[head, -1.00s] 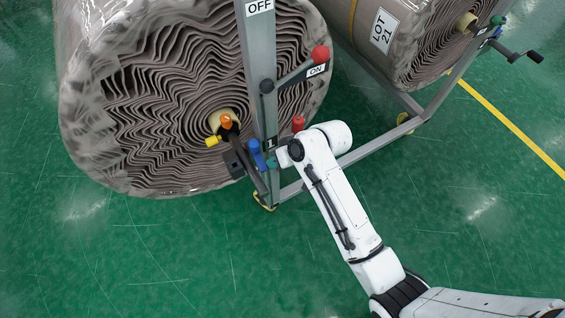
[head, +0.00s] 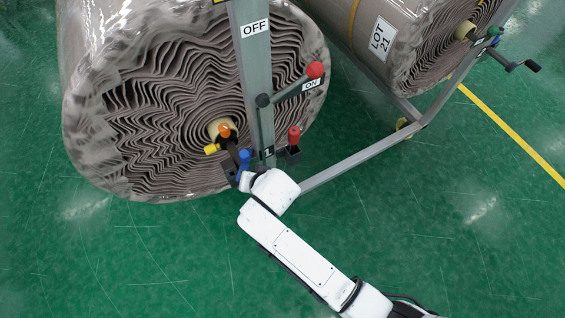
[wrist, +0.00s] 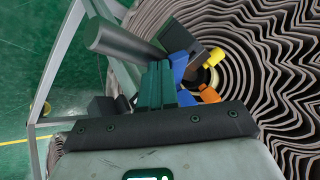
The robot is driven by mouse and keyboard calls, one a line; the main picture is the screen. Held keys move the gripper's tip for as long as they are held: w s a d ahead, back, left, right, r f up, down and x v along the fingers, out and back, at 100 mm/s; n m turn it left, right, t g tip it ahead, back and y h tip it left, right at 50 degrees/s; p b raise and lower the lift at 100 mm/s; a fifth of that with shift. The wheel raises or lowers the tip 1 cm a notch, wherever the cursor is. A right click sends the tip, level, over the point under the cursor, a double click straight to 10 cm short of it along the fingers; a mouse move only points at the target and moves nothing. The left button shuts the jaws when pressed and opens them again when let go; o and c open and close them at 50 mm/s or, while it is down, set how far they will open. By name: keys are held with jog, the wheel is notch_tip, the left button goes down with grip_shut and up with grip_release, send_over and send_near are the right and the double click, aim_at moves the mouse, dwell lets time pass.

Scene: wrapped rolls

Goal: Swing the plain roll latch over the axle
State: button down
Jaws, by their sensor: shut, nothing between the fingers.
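The plain roll (head: 120,110), with no lot label showing, fills the left of the head view. Its cream axle end (head: 213,127) has an orange knob (head: 224,130) in front and a yellow knob (head: 211,149) below. A blue handle (head: 244,157) is to their right, beside the post. I cannot tell which of these parts is the latch. In the wrist view my gripper (wrist: 160,72) is shut and empty, its fingertips close to the blue handle (wrist: 179,68); I cannot tell if they touch. The orange knob (wrist: 209,94) is just to their right. My wrist hides the fingers in the head view.
A grey post (head: 252,75) marked OFF carries a red-knobbed lever (head: 315,70) at ON. A red handle (head: 294,135) stands right of the post. In the wrist view a grey cylinder (wrist: 125,42) is left of my fingers. A LOT 21 roll (head: 400,45) is behind right.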

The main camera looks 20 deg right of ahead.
jog(key=shift+w+a+m, duration=0.2)
jog(key=shift+a+m, duration=0.1)
jog(key=shift+a, duration=0.15)
jog(key=shift+w+a+b, duration=0.45)
jog(key=shift+w+a, duration=0.05)
jog(key=shift+a, duration=0.35)
